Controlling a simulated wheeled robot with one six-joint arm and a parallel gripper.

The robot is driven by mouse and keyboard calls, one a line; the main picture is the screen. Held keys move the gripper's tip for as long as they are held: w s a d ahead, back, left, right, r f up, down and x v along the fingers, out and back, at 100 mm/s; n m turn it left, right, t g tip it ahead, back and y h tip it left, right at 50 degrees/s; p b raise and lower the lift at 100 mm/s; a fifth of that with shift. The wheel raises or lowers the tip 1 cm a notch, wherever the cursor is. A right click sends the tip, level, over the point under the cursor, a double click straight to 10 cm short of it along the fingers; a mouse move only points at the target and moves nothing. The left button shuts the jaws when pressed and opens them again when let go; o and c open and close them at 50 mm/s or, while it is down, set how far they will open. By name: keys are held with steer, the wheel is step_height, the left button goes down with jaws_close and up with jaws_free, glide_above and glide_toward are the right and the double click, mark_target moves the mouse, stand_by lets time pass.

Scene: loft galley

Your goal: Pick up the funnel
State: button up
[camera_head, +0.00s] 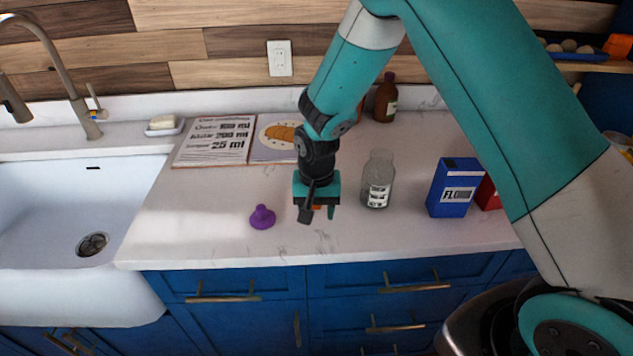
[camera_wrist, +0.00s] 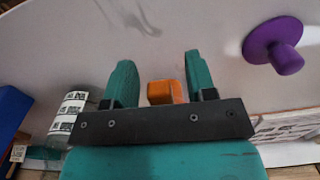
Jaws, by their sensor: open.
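The purple funnel (camera_head: 262,217) stands on the white counter with its wide side down and its narrow end up. In the wrist view the funnel (camera_wrist: 274,43) is at the upper right, outside the fingers and not touching them. My gripper (camera_head: 316,215) is above the counter, to the right of the funnel. In the wrist view my gripper (camera_wrist: 158,75) has its two teal fingers apart. An orange block (camera_wrist: 166,92) shows between them near the gripper's base; I cannot tell if it is part of the gripper.
A glass bottle (camera_head: 378,180) and a blue flour box (camera_head: 454,187) stand right of my gripper. An open recipe book (camera_head: 216,142) lies behind. A brown bottle (camera_head: 386,97) is at the back. The sink (camera_head: 70,200) is left. Counter around the funnel is clear.

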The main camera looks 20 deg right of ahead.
steer(key=shift+f, duration=0.25)
jaws_close()
steer(key=shift+r, duration=0.15)
step_height(320, 180, up, 20)
steer(key=b, duration=0.3)
